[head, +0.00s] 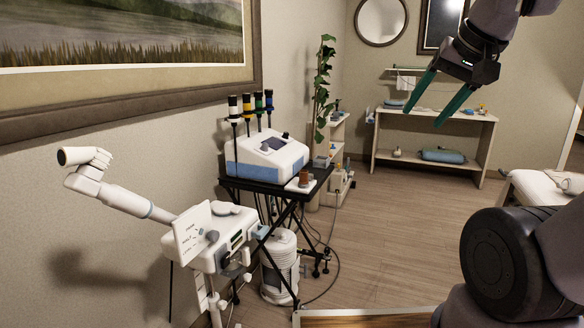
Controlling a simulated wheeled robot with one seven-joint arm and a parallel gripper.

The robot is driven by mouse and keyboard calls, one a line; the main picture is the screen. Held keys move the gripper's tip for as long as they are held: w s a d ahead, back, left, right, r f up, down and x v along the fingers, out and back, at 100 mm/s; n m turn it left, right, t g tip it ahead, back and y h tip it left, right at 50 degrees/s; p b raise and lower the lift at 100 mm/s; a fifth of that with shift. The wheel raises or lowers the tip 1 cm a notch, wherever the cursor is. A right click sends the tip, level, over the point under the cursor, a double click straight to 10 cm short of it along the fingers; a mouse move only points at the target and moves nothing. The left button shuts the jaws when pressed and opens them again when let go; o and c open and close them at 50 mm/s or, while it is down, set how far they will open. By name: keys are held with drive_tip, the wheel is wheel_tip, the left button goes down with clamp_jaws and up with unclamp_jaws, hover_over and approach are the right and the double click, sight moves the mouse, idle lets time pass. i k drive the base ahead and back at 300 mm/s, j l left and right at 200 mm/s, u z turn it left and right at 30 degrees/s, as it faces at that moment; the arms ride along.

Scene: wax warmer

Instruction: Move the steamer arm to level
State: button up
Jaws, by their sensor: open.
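The steamer arm (128,201) is white and jointed. It slopes up to the left from the white steamer body (205,245), so it is tilted rather than level. Its dark-tipped nozzle head (76,157) is at the upper left end, near the wall. A white panel with small markings and a knob (194,237) stands on the steamer body. My gripper (423,111) hangs at the upper right with its two green fingers apart. It is empty and far to the right of the steamer arm.
A white canister (279,266) stands on the floor below. A shelf table (435,116) is at the back, and a bed (545,188) at the right. The middle floor is clear.

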sight(86, 181)
drive_tip(key=u, duration=1.45)
